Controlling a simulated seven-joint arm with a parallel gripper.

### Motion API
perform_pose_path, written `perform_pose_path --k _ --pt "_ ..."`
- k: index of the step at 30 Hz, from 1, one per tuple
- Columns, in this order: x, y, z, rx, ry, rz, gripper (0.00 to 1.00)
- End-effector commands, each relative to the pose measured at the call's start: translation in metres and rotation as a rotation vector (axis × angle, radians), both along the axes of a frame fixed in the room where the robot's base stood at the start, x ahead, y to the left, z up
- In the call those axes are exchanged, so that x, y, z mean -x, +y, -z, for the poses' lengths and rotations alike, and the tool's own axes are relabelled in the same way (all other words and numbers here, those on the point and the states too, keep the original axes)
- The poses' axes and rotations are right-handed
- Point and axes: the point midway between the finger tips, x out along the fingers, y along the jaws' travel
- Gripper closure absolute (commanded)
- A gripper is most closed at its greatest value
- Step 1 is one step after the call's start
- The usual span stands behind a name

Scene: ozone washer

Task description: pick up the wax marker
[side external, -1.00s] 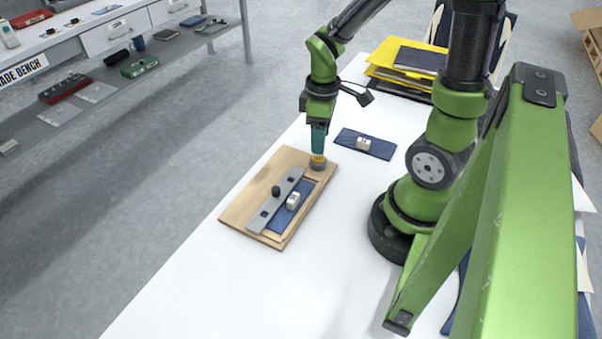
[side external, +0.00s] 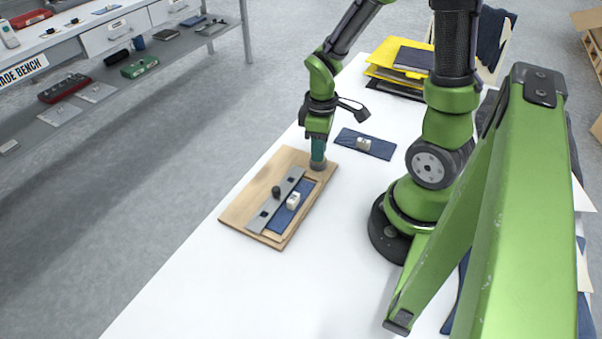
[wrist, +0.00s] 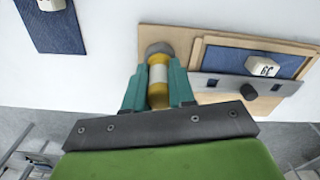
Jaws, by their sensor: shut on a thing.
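The wax marker (wrist: 158,94) is a yellow cylinder with a pale band, seen in the wrist view. Its far end meets a grey round piece (side external: 318,165) at the far right corner of the wooden board (side external: 236,209); I cannot tell whether that piece is a holder or part of the marker. My gripper (side external: 318,158) points down there, its teal fingers on both sides of the marker in the wrist view. It is shut on the marker, low over the board. In the side view the fingers hide the marker's yellow body.
On the board lie a grey metal bar (side external: 277,201) with a dark knob and a blue piece with a white block (side external: 293,201). Another white block (side external: 363,144) sits on a blue pad (side external: 382,149) behind. The white table (side external: 190,290) is clear in front.

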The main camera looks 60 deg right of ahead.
Motion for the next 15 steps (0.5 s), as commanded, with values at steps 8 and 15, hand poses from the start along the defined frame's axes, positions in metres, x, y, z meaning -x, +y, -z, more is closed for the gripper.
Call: perform_pose_path --k 8,15 --pt "-0.001 0.000 -0.012 0.002 -0.006 0.001 1.00" --pt "-0.002 0.000 -0.059 0.003 -0.009 0.000 1.00"
